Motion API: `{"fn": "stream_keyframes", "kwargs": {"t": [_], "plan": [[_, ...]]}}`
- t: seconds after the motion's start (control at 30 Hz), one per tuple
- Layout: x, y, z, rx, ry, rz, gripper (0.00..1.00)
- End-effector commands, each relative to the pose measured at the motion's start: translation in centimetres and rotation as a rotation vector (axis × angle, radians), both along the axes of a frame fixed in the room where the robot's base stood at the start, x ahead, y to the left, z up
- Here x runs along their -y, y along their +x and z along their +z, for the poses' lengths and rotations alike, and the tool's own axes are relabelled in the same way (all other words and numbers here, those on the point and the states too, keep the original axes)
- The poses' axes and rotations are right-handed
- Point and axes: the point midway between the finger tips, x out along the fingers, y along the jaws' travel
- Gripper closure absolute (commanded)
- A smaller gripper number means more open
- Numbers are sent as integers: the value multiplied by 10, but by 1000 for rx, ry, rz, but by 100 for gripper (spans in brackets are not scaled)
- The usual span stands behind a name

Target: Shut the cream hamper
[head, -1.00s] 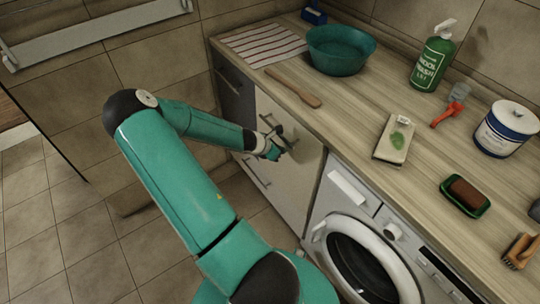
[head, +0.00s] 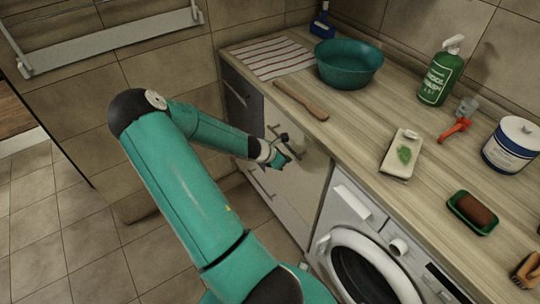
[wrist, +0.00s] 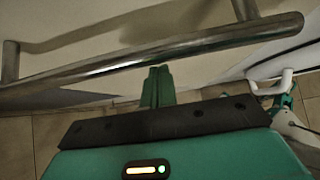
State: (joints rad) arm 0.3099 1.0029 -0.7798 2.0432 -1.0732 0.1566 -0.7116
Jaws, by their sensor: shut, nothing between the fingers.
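The cream hamper (head: 309,190) is the pale front panel under the counter, between the grey drawer unit and the washing machine. Its top looks close to the counter edge in the head view; I cannot tell whether a gap remains. My gripper (head: 287,156) is at the upper part of this front, partly hiding it. In the wrist view a metal bar handle (wrist: 200,46) crosses in front of the pale panel. My gripper (wrist: 157,72) is shut and empty there, its fingertips at the bar's lower edge. Whether they touch the bar is unclear.
The washing machine (head: 345,205) stands right of the hamper, the grey drawer unit (head: 241,105) left. The counter (head: 350,125) above holds a teal basin (head: 348,65), a wooden paddle (head: 300,100) and a green bottle (head: 440,75). Tiled floor (head: 60,235) to the left is clear.

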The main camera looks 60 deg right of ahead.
Motion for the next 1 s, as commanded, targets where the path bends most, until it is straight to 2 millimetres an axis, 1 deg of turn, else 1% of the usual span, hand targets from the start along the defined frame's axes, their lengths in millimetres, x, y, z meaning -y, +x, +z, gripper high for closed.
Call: {"fn": "stream_keyframes", "kwargs": {"t": [0.03, 0.2, 0.4, 0.53, 0.7, 1.0], "plan": [[-6, 6, 7, 6, 0, 3, 100], [-26, 19, 27, 8, 3, 6, 100], [-49, 33, 50, 11, 6, 11, 100], [-60, 39, 62, 10, 7, 11, 100], [-68, 44, 71, 8, 8, 11, 100], [-69, 44, 71, 7, 8, 12, 100]]}}
